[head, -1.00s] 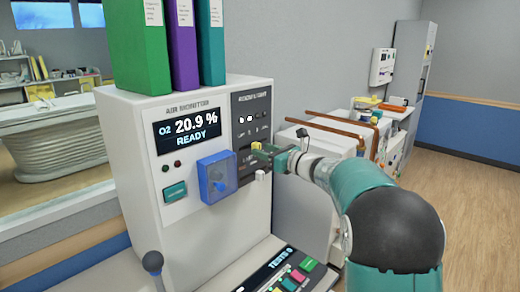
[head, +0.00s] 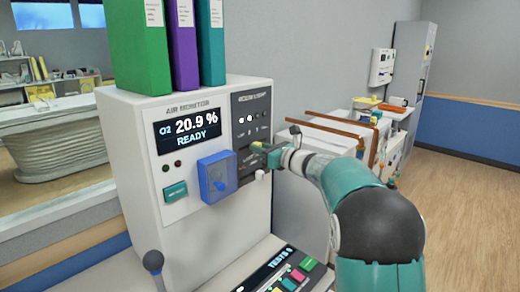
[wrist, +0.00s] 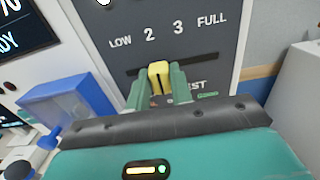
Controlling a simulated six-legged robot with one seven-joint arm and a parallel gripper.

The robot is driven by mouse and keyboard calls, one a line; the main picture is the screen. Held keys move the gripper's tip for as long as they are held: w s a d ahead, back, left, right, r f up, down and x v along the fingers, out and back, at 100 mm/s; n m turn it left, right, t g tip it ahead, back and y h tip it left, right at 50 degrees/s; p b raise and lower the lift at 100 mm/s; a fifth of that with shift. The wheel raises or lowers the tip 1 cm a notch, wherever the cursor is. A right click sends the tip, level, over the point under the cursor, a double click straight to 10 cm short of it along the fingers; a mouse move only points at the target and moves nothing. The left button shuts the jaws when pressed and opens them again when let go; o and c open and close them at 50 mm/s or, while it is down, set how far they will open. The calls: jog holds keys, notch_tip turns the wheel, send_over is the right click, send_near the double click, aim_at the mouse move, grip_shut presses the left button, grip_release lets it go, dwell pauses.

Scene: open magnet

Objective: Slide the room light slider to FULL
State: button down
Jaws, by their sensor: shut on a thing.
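The room light slider has a yellow knob (wrist: 159,76) in a dark horizontal slot on a grey panel (wrist: 205,38). In the wrist view the knob sits below the "2" mark, left of "3" and "FULL". My gripper (wrist: 158,88) is shut on the knob, with one green finger on each side of it. In the head view my gripper (head: 262,150) reaches the dark panel (head: 250,112) from the right and largely covers the slider there.
A blue box-shaped cover (head: 217,177) juts out left of the slider on the air monitor (head: 120,140). Green, purple and teal binders (head: 174,40) stand on top. A lever knob (head: 153,262) and a button console (head: 285,270) are below. Open floor (head: 470,215) lies to the right.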

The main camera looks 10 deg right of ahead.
aim_at(265, 138)
jog(key=w+d, duration=0.1)
jog(key=d, duration=0.1)
jog(key=w+d, duration=0.2)
jog(key=shift+w+d, duration=0.3)
jog(key=shift+d, duration=0.1)
jog(key=shift+w+d+r, duration=0.15)
jog(key=shift+w+d, duration=0.05)
jog(key=shift+d, duration=0.25)
jog(key=c, duration=1.4)
grip_release()
jog(key=shift+w, duration=0.2)
jog(key=shift+o, duration=0.8)
jog(key=shift+w+d+f, duration=0.1)
jog(key=shift+f, duration=0.1)
jog(key=shift+s+r, duration=0.15)
jog(key=shift+s, duration=0.1)
jog(key=shift+w, duration=0.1)
jog(key=v, duration=1.4)
jog(key=shift+a, duration=0.2)
jog(key=shift+r, duration=0.1)
